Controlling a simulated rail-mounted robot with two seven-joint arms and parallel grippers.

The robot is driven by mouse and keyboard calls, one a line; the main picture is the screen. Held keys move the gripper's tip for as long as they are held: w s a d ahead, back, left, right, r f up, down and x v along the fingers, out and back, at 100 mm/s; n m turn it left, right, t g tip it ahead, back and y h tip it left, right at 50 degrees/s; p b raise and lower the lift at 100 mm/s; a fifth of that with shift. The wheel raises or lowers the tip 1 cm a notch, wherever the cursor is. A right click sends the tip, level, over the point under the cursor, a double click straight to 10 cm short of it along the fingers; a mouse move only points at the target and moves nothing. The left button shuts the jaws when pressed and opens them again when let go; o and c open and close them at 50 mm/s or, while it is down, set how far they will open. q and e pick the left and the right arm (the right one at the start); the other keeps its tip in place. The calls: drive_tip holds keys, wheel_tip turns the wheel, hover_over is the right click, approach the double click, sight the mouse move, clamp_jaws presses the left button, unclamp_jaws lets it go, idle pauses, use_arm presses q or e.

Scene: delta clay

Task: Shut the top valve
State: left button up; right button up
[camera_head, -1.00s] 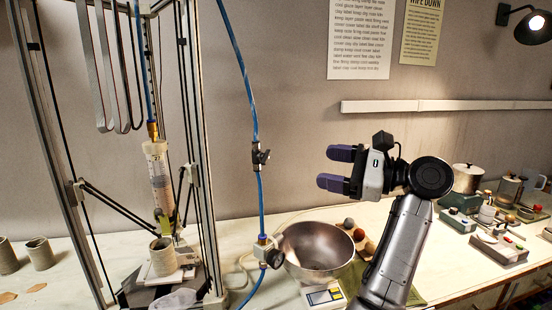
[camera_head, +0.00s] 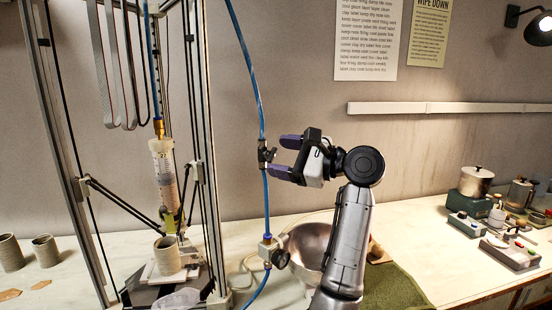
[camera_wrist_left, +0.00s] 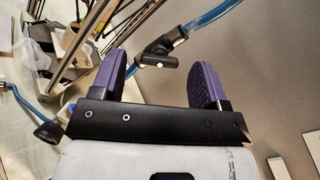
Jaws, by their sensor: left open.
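The top valve (camera_head: 263,155) is a small black fitting with a black lever, set in the upright blue tube (camera_head: 258,100). My left gripper (camera_head: 281,157) is open just to its right, with its two purple fingers pointing at it, one higher and one lower. In the left wrist view, the valve's black lever (camera_wrist_left: 158,61) lies between the open fingers (camera_wrist_left: 160,70), near their tips. It sits at an angle to the tube there. I cannot tell whether a finger touches it. My right gripper is not in view.
A lower valve with a black knob (camera_head: 279,258) is on the same tube below. A frame with a clay syringe (camera_head: 163,175) and a cup (camera_head: 167,256) stands to the left. A metal bowl (camera_head: 305,243) is behind my arm. Small devices stand on the right of the bench.

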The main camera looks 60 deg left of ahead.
use_arm(q)
drive_tip(key=shift+x, duration=0.95)
drive_tip(key=c, duration=0.9)
drive_tip(key=shift+m, duration=0.3)
drive_tip(key=m+p, duration=0.1)
drive_tip(key=m, duration=0.3)
drive_tip(key=shift+r+y+p, duration=0.1)
drive_tip(key=shift+y+p, duration=0.2)
drive_tip(key=shift+m+t+p, duration=0.4)
drive_tip(key=shift+m+p, duration=0.4)
drive_tip(key=shift+m, duration=1.5)
